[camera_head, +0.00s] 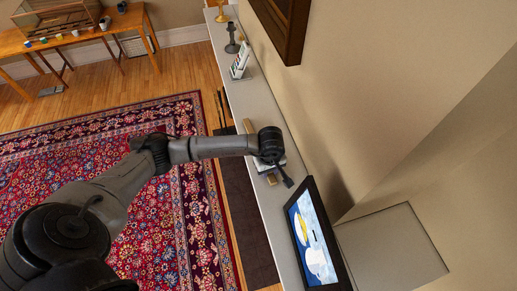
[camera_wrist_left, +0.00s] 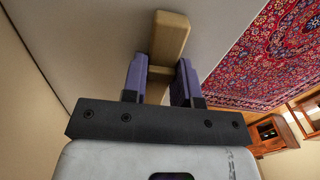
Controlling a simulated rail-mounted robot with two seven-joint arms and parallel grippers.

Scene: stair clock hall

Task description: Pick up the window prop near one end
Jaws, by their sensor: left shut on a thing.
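The window prop is a pale wooden bar; in the left wrist view it (camera_wrist_left: 170,38) passes between the two fingers of my left gripper (camera_wrist_left: 160,75), with one end sticking out beyond the fingertips. My left gripper is shut on it near that end. In the head view, my left gripper (camera_head: 268,167) is over the long pale shelf, mostly covered by my wrist. Short wooden pieces of the prop (camera_head: 271,180) show on either side of the wrist; its middle is hidden. I cannot tell whether the prop touches the shelf. My right gripper is not in view.
The narrow shelf (camera_head: 258,98) runs along the wall. A framed picture (camera_head: 314,240) stands at its near end; a card holder (camera_head: 240,62) and dark candlestick (camera_head: 232,40) stand farther along. A patterned rug (camera_head: 150,215) covers the floor. A wooden table (camera_head: 88,32) is at back left.

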